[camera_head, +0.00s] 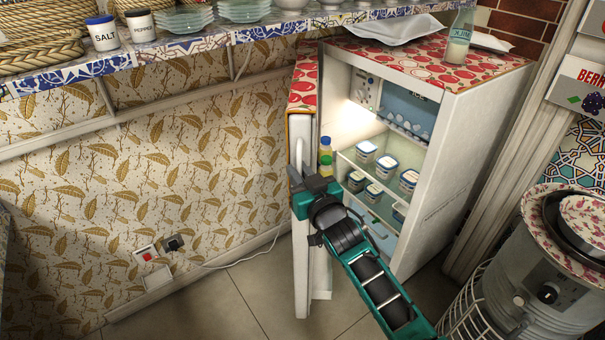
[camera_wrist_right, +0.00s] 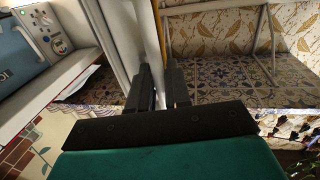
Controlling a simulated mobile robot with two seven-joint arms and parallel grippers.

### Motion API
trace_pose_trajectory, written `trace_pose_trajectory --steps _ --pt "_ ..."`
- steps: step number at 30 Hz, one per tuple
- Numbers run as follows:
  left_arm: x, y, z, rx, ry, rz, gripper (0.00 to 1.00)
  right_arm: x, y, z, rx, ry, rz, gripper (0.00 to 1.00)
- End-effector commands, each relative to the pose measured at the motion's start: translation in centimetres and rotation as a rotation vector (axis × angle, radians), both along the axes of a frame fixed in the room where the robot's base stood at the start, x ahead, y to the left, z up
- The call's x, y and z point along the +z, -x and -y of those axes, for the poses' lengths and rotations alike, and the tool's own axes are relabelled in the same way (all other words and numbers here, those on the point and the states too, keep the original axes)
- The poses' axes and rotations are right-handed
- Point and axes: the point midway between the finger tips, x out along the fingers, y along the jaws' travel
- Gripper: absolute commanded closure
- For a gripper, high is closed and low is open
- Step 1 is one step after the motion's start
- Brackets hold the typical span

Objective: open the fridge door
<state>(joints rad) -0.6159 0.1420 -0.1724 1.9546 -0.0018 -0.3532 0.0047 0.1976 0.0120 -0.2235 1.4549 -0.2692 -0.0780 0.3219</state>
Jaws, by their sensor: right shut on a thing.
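The fridge (camera_head: 452,150) stands against the wall with a red patterned top. Its door (camera_head: 302,265) is swung wide open to the left, and the lit inside shows. My right gripper (camera_head: 299,185) is at the door about halfway up. In the right wrist view, its two dark fingers (camera_wrist_right: 162,85) close around a narrow part of the white door (camera_wrist_right: 124,30). I cannot tell whether that part is the handle or the door's edge. My arm hides part of the lower door. My left gripper is in neither view.
Several tubs (camera_head: 366,152) stand on the fridge shelves, and small bottles (camera_head: 326,155) in the door. A milk bottle (camera_head: 460,38) stands on top. A tiled shelf (camera_head: 190,46) runs above left. A metal urn (camera_head: 545,280) stands at right. The floor (camera_head: 230,300) left of the door is clear.

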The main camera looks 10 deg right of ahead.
Motion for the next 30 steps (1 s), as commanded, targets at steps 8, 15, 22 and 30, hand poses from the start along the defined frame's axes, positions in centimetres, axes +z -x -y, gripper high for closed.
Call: trace_pose_trajectory --steps 8,15,22,30 --pt "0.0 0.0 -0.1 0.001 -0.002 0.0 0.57 0.0 0.0 0.0 0.0 0.002 0.0 0.7" --pt "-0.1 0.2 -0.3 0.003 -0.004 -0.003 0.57 0.0 0.0 0.1 -0.001 0.001 0.0 0.7" --pt "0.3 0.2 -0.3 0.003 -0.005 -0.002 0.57 0.0 1.7 0.4 -0.001 0.001 -0.002 0.7" --pt "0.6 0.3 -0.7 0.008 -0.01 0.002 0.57 0.0 7.1 1.4 0.0 0.001 -0.003 0.7"
